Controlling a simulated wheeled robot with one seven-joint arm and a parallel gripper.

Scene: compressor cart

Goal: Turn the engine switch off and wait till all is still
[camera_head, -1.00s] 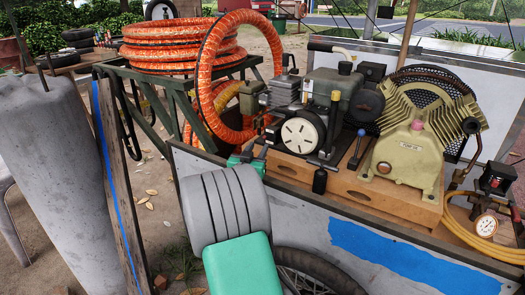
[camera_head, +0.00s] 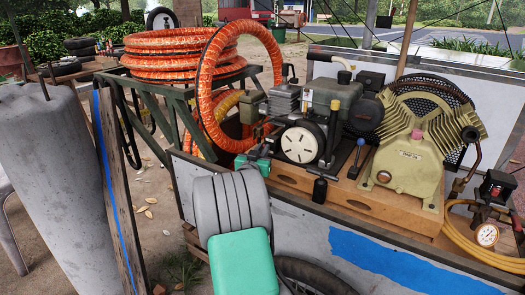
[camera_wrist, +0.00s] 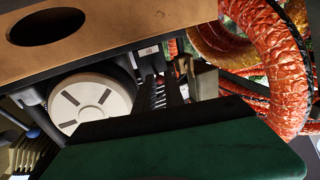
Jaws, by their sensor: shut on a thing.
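The engine (camera_head: 325,100) sits on the wooden base of the cart, with a round white slotted cover (camera_head: 299,143) facing me. The cover shows in the wrist view (camera_wrist: 88,104) at the left. My gripper (camera_head: 264,153) is at the engine's left side, beside the white cover. In the wrist view my gripper's dark fingers (camera_wrist: 160,88) are close together and reach to a small dark box with a pale label (camera_wrist: 149,51). They are shut on a small part there, which they hide. I cannot make out the engine switch or its position.
The pump (camera_head: 408,165), with a fan guard behind it, stands to the right, and a pressure gauge (camera_head: 487,234) is at far right. Orange hose (camera_head: 205,95) coils stand close behind my gripper. The cart's front panel (camera_head: 310,232) lies below. A grey cylinder (camera_head: 62,190) stands at left.

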